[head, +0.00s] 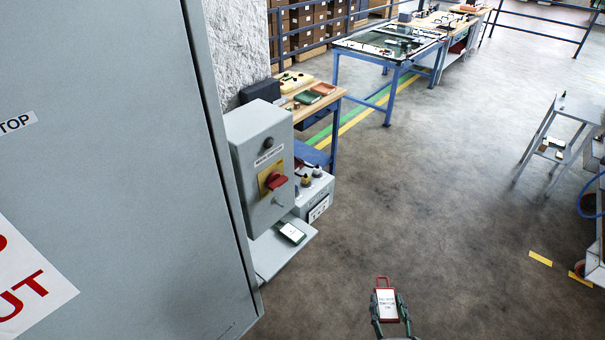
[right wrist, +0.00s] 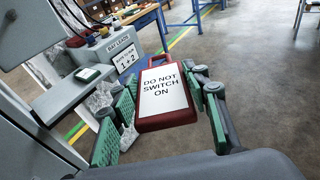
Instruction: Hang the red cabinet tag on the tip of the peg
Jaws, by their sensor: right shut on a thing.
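The red cabinet tag (head: 386,304) has a white face and a red loop handle at its top. In the right wrist view the tag (right wrist: 166,92) reads "DO NOT SWITCH ON". My right gripper (head: 388,298) is shut on the tag by its sides, with the loop free and pointing away. It holds the tag over open floor, to the lower right of the grey switch box (head: 250,170). A small grey peg (head: 279,202) seems to stick out of the box front below the red rotary switch (head: 275,181). The tag is clear of the peg. My left gripper is not in view.
A shelf (head: 272,258) below the switch box holds another tag (head: 292,233) with a green edge. A large grey cabinet door (head: 130,150) fills the left.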

